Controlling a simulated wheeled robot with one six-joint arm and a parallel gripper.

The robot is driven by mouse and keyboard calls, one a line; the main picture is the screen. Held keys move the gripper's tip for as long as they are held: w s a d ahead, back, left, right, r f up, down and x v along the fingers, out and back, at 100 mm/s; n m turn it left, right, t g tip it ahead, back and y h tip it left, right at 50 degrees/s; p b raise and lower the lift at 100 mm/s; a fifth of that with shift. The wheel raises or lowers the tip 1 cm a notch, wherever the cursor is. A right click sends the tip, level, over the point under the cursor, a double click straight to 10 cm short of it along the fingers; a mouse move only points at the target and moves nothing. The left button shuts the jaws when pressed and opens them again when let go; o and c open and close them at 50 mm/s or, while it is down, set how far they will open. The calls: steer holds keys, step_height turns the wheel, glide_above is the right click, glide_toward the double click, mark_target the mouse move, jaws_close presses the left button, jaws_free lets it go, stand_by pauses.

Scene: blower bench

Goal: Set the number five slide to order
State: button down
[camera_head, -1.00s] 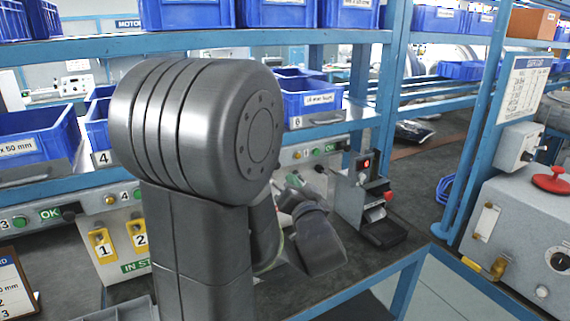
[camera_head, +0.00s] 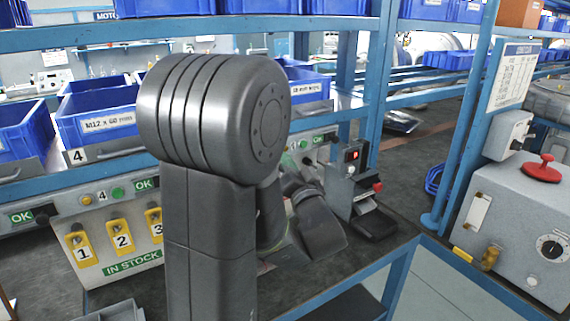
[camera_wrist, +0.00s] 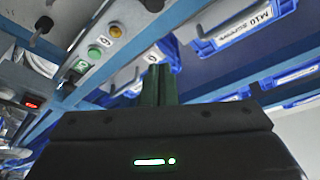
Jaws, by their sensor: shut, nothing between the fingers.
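The in-stock panel (camera_head: 120,250) on the bench shows yellow slides numbered 1 (camera_head: 81,248), 2 (camera_head: 120,238) and 3 (camera_head: 155,225). The panel's right part is behind my arm, and I see no number five slide in either view. In the wrist view my gripper (camera_wrist: 158,75) is shut and empty, its green fingers together in front of the rail below the bins. In the head view I cannot make out the fingers.
A blue bin (camera_head: 97,119) stands above a rail with lamps, a green button (camera_head: 118,193) and OK labels. A box with a red lamp (camera_head: 352,155) stands right of my arm. At right is a grey machine with a red knob (camera_head: 541,169).

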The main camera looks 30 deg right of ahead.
steer(key=a+p+x, duration=0.1)
steer(key=x, duration=0.7)
steer(key=f, duration=0.1)
steer(key=a+f, duration=0.1)
steer(key=f, duration=0.1)
steer(key=shift+s+a+f, duration=0.1)
steer(key=shift+s+a, duration=0.15)
steer(key=a+b, duration=0.1)
steer(key=a, duration=0.4)
steer(key=shift+s+b, duration=0.25)
steer(key=shift+b, duration=0.1)
